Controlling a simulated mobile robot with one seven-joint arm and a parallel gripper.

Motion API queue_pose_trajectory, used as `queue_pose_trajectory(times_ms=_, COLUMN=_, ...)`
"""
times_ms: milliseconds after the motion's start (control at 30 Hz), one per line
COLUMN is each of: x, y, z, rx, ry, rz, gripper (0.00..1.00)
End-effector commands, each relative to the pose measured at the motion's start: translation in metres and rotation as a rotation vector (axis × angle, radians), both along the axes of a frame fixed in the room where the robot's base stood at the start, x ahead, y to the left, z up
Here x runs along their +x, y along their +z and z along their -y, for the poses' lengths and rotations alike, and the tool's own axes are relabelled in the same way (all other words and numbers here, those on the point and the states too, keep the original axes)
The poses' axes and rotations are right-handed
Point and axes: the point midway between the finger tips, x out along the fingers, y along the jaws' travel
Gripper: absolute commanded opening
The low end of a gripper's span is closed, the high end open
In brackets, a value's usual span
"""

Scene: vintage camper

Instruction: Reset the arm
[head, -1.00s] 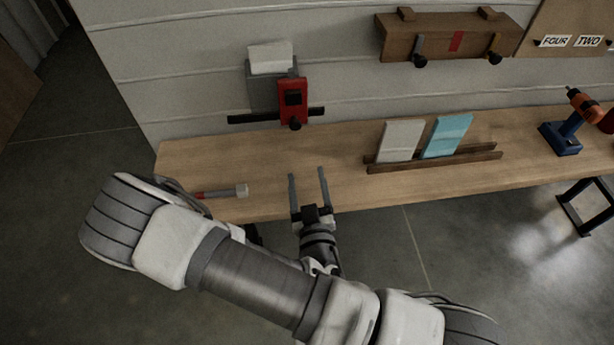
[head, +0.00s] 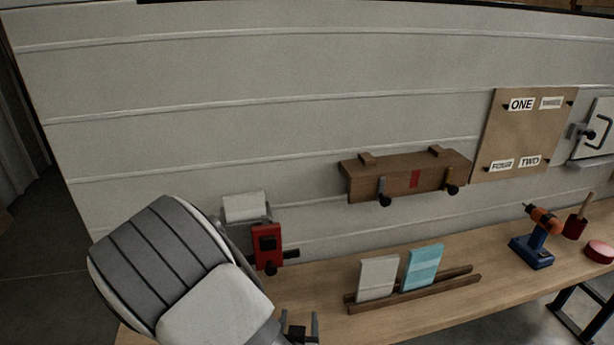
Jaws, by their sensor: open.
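My arm rises from the lower left of the head view, its large grey and white link in front of the bench's left end. My gripper (head: 300,328) shows at the bottom edge, in front of the bench. Its two fingers stand apart with nothing visible between them. The rest of my wrist is hidden by the frame edge and my own link.
A wooden bench (head: 420,318) runs along the wall. A rack (head: 400,302) holds a white and a blue panel. A red device (head: 267,247), a wooden hook box (head: 410,178) and a labelled board (head: 525,135) are wall-mounted. A drill (head: 538,238) stands right.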

Motion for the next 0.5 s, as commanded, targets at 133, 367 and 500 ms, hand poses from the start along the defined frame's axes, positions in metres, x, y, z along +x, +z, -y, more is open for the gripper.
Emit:
queue_pose_trajectory(times_ms=133, x=0.008, y=0.014, z=0.0, rx=0.104, ry=-0.053, rz=-0.142, gripper=0.69)
queue_pose_trajectory(times_ms=367, x=0.012, y=0.051, z=-0.001, rx=0.224, ry=-0.051, rz=-0.322, gripper=0.69)
queue_pose_trajectory(times_ms=500, x=0.01, y=0.083, z=0.003, rx=0.272, ry=-0.019, rz=-0.402, gripper=0.69)
